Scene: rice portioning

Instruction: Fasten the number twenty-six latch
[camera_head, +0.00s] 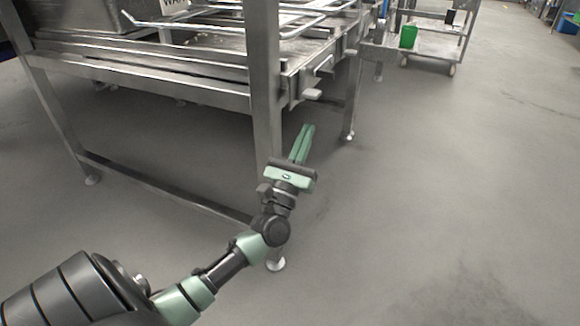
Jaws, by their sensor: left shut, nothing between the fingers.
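My left gripper (306,128) is shut and empty, with its green fingers pointing up and away. It is beside the near leg of a steel table frame, in front of its right end. Small metal latch-like pieces stick out from that end: a grey tab (312,94) just above the fingertips and another piece (324,66) a little higher. The fingertips look apart from the tab in the picture. No number can be read on these pieces, so I cannot tell which is number twenty-six. My right gripper is not in view.
The steel table frame (170,94) fills the upper left, with its near leg (265,85) close to my left arm. A wheeled cart (436,58) with a green bin (408,37) stands at the back. The floor on the right is clear.

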